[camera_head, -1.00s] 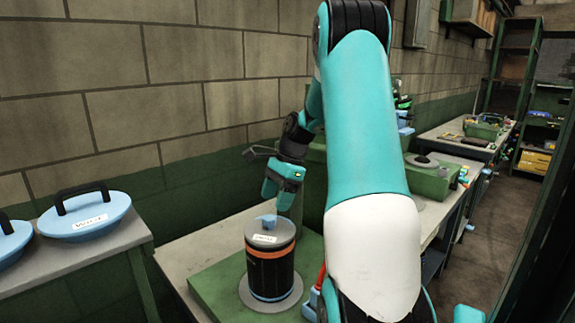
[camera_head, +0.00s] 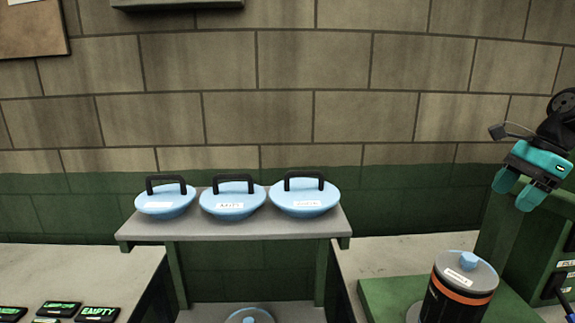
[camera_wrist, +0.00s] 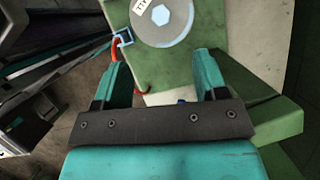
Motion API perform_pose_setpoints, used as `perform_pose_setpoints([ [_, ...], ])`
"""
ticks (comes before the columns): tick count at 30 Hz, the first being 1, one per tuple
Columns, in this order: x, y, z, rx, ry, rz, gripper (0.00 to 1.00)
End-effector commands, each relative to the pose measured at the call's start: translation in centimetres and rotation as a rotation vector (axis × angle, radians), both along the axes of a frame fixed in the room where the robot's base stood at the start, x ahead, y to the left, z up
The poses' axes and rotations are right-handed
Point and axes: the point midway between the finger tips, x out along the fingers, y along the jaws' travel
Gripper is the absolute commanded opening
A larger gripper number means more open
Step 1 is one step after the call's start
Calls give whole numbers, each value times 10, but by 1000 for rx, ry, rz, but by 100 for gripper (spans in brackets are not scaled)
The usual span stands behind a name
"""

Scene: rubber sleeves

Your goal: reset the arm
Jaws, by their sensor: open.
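My gripper (camera_head: 519,189) is at the right edge of the head view, teal with two fingers pointing down. It is open and empty, above and to the right of a black canister (camera_head: 460,290) with an orange band and a grey lid with a blue knob. The wrist view shows both fingers (camera_wrist: 160,84) spread apart, with nothing between them but the surfaces below. In that view the canister's round top with a blue hexagonal knob (camera_wrist: 163,17) lies ahead of the fingers, at the top edge. Most of my arm is outside the head view.
Three blue lids with black handles (camera_head: 232,201) stand on a grey shelf (camera_head: 232,229). The canister stands on a green base (camera_head: 385,296). Several black labelled plates (camera_head: 97,314) lie on the left table (camera_head: 60,265). A green block (camera_head: 500,225) rises beside my gripper.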

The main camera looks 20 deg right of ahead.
Motion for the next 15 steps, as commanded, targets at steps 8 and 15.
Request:
perform_pose_setpoints([
  [8,42,183,-22,-80,-227,737,66],
  [15,-19,351,-62,-154,-521,1586,66],
])
